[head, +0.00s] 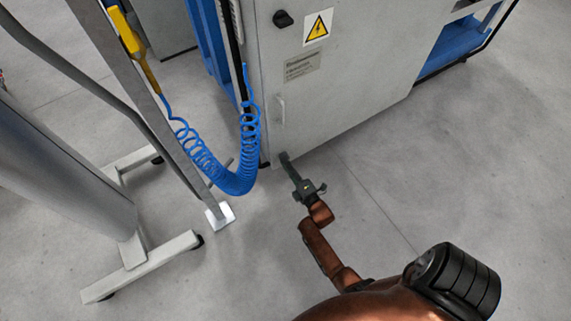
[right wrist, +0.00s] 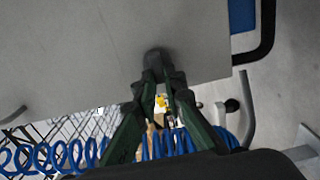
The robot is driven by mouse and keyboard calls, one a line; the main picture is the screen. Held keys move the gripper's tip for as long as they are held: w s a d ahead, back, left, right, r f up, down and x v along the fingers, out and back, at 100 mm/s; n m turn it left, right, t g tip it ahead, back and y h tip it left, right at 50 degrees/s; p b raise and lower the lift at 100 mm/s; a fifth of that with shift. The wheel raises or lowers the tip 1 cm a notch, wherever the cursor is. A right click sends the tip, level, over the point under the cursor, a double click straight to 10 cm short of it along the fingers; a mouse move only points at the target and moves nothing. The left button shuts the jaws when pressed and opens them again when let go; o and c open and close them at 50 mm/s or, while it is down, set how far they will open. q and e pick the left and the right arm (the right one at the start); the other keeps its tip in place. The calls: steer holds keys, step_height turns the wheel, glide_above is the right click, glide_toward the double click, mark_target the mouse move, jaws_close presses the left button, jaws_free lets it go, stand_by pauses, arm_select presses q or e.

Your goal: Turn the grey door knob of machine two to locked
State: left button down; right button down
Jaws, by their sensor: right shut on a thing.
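My right gripper (head: 285,157) reaches up to the lower part of the light grey machine door (head: 350,95). In the right wrist view, its two dark fingers (right wrist: 158,72) come together on a small dark rounded knob (right wrist: 154,54) at the edge of a grey panel. The fingers cover much of the knob, so I cannot tell which way it is turned. In the head view the knob is hidden by the gripper. My left gripper is not in view.
A black rotary switch (head: 283,19), a warning sign (head: 318,26) and a pale handle (head: 280,109) are on the door. A blue coiled hose (head: 236,182) hangs beside a wheeled stand (head: 150,265) on the left. Floor at right is clear.

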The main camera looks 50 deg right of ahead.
steer(key=shift+f, duration=0.1)
stand_by(0.3)
steer(key=c, duration=2)
jaws_free()
